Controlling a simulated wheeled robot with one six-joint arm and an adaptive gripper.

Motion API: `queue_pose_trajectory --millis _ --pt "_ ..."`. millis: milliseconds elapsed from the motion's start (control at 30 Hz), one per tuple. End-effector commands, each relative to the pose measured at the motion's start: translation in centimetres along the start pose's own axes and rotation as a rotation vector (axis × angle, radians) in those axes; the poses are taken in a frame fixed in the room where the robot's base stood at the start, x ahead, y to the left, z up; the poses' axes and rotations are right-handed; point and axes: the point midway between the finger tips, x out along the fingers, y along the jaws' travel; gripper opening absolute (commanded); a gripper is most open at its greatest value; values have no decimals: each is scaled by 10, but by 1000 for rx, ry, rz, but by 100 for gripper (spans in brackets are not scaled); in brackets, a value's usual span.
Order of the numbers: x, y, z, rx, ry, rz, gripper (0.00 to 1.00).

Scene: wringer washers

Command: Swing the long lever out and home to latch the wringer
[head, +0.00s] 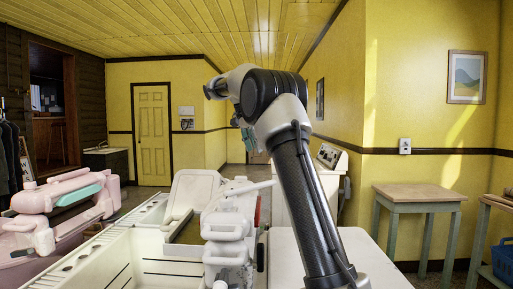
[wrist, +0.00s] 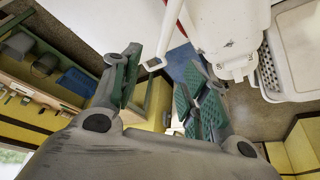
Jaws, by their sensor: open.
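The white wringer (head: 228,226) stands upright on the washer in the middle of the head view. A long pale lever (head: 252,187) sticks out from its top toward the right. In the wrist view, the wringer's white housing (wrist: 228,28) is at the upper right, and the lever (wrist: 168,40) hangs down the picture with its end near my fingertips. My gripper (wrist: 165,62) is open, with green-padded fingers either side of the lever's end in the picture. I see no contact, and depth is hard to judge. In the head view my arm partly hides the gripper.
A pink wringer washer (head: 62,215) stands at the left. A white appliance (head: 328,172) stands behind my arm. Open floor shows toward the yellow door (head: 153,134).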

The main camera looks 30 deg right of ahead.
Motion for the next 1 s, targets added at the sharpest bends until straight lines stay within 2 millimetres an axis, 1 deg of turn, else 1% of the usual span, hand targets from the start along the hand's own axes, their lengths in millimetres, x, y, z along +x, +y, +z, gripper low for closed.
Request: queue_pose_trajectory --millis 33,100,167,233,267,300,433,567,600,700,800,900,1000 --pt "0 0 0 1 0 0 37" --pt "3 3 -6 10 0 5 25" --pt "13 8 -16 28 -2 21 14" --pt "31 15 -36 68 -12 43 1" --pt "40 17 -44 93 -34 43 0" --pt "54 17 -54 81 -79 28 0" --pt "72 8 -61 -147 -171 -62 0" --pt "81 -4 -63 -419 -219 -177 0" --pt "82 -9 -62 -511 -225 -219 0" --pt "81 -21 -59 -750 -220 -326 0" --pt "75 -35 -51 -993 -185 -432 0" --pt "68 -44 -46 -1201 -136 -513 0" --pt "66 -49 -43 -1359 -91 -558 0"
